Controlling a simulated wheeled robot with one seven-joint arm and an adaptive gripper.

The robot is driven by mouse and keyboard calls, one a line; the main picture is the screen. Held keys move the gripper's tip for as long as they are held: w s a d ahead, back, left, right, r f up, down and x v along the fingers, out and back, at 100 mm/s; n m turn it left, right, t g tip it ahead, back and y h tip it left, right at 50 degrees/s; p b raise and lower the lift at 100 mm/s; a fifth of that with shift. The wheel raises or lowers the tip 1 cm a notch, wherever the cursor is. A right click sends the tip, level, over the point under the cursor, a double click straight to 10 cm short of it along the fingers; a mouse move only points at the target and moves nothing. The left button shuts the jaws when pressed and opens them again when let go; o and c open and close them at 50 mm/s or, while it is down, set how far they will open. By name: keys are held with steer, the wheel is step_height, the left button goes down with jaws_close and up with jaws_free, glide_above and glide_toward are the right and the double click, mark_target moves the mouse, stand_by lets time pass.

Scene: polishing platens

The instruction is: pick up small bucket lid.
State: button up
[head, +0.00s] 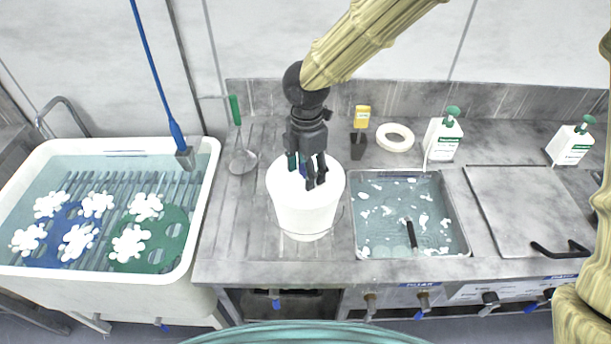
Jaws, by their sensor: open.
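A small white bucket (305,218) stands upright on the grey steel counter, left of the sunken basin. Its round white lid (284,184) appears to lie flat on top, though the join between lid and bucket is hard to make out. My gripper (315,184), dark with two fingers, is open and points down over the lid's middle. It hides part of the lid's far side. I cannot tell whether the fingertips touch the lid or anything on it.
A wide white tub (205,215) with blue and green plates in water stands left. A water-filled basin (365,240) with a black handle is right of the bucket. A strainer (242,160), white ring (395,137), yellow-topped item (362,117) and pump bottle (443,138) stand around it.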

steer(key=shift+c, duration=0.2)
steer(key=c, duration=1.1)
steer(key=shift+r, duration=0.1)
